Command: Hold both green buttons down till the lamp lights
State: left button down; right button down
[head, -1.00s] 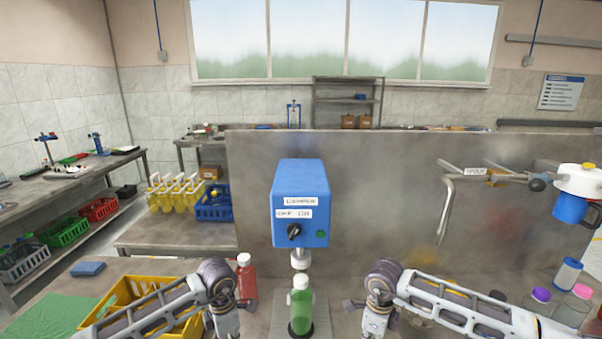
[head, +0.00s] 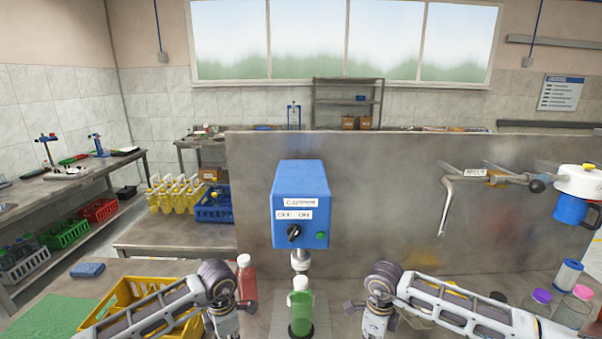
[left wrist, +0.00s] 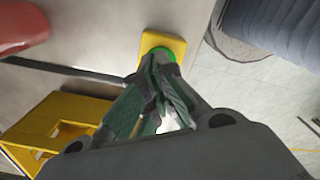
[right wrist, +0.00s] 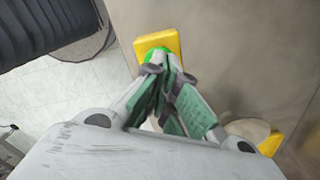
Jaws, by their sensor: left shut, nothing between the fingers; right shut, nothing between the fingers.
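In the left wrist view, a green button (left wrist: 165,52) sits on a yellow housing (left wrist: 174,43). My left gripper (left wrist: 157,62) is shut and empty, its fingertips over this button. In the right wrist view, the other green button (right wrist: 153,54) sits on a yellow housing (right wrist: 165,40). My right gripper (right wrist: 160,62) is shut and empty, its fingertips over that button. The fingers partly hide both buttons, and I cannot tell how far either is pressed. A small green round spot (head: 320,236) shows on the blue capping machine (head: 300,185); I cannot tell whether it is a lit lamp.
A green bottle (head: 301,312) with a white cap stands under the machine's head, between my arms. A red bottle (head: 246,280) and a yellow crate (head: 122,292) are to the left. Jars (head: 573,306) stand at the right. A grey panel (head: 400,190) rises behind.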

pick_arm(q)
jog(key=shift+f, duration=1.25)
dwell(2.2)
jog(key=shift+r, duration=0.15)
dwell(0.4)
